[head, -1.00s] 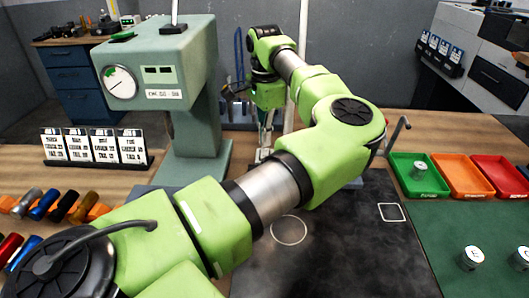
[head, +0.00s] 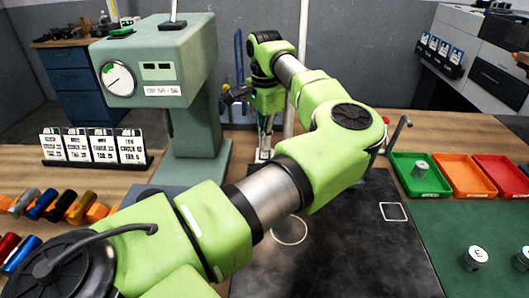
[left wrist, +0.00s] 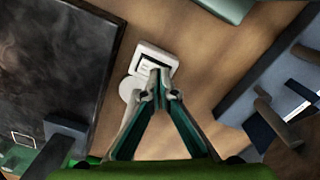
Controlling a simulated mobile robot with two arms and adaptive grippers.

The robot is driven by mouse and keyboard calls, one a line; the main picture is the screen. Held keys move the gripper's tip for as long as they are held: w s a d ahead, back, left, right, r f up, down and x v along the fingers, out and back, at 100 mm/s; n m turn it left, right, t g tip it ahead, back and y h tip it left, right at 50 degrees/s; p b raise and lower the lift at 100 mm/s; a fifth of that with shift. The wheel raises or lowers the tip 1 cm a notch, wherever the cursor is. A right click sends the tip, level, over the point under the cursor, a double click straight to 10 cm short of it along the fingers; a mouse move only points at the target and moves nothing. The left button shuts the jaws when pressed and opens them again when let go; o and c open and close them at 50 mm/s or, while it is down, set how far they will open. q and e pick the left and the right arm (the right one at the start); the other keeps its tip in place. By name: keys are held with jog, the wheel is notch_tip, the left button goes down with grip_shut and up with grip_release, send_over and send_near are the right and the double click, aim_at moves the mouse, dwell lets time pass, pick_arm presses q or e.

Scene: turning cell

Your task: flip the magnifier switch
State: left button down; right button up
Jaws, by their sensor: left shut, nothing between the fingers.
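The magnifier switch (left wrist: 147,66) shows in the left wrist view as a white box with a pale rocker in a dark frame, on the wooden bench. My left gripper (left wrist: 163,95) is shut and empty, its fingertips close in front of the box's near edge in the picture. I cannot tell whether they touch it. In the head view my left gripper (head: 264,135) points down at the bench behind my arm. The switch there is mostly hidden by gripper and arm. My right gripper is in neither view.
A grey-green gauge machine (head: 190,70) stands left of the gripper. A pale upright pole (head: 303,30) rises just behind my arm. A dark mat (head: 350,240) lies in front. Green (head: 421,190), orange and red trays are at the right.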

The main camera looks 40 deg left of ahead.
pick_arm(q)
jog(key=shift+f, duration=0.15)
jog(key=shift+r+p, duration=1.95)
jog(key=shift+r, duration=1.6)
